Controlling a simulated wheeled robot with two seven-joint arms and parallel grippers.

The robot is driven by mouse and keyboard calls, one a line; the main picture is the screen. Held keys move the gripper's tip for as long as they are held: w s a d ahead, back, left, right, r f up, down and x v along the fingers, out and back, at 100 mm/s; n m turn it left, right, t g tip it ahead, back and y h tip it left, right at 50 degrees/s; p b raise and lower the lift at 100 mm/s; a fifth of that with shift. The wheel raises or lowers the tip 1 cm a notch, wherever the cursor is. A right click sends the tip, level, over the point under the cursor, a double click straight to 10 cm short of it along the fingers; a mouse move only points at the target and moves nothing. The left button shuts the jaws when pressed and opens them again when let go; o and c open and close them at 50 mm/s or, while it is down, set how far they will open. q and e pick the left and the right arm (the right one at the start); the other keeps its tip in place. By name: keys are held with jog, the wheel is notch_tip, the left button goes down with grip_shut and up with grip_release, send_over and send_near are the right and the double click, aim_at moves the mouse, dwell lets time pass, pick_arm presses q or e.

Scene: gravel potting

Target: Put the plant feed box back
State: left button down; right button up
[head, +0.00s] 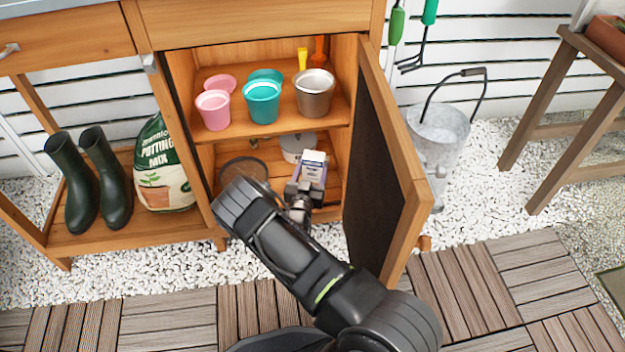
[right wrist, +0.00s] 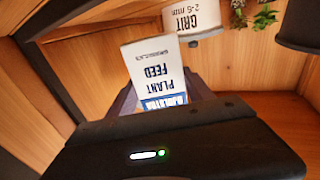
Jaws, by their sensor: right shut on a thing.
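The plant feed box (head: 314,165) is white and purple-blue and stands on the lower shelf area inside the open cabinet (head: 349,215). My right gripper (head: 305,190) reaches into the cabinet and is shut on the box. In the right wrist view the box (right wrist: 158,72) shows its "PLANT FEED" lettering upside down between my fingers. Whether its base touches the shelf is hidden by my gripper. My left gripper is not in view.
A white grit tub (right wrist: 195,18) stands close behind the box; it also shows in the head view (head: 295,148). A dark round item (head: 243,170) is at the left. The open door (head: 385,165) bounds the right side. Pots and a metal cup (head: 314,93) fill the upper shelf.

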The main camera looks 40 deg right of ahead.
aim_at(312, 177)
jog(key=shift+r, duration=0.1)
notch_tip(312, 177, down, 4)
jog(key=shift+r+b, duration=0.1)
jog(key=shift+b, duration=1)
jog(key=o, duration=1.6)
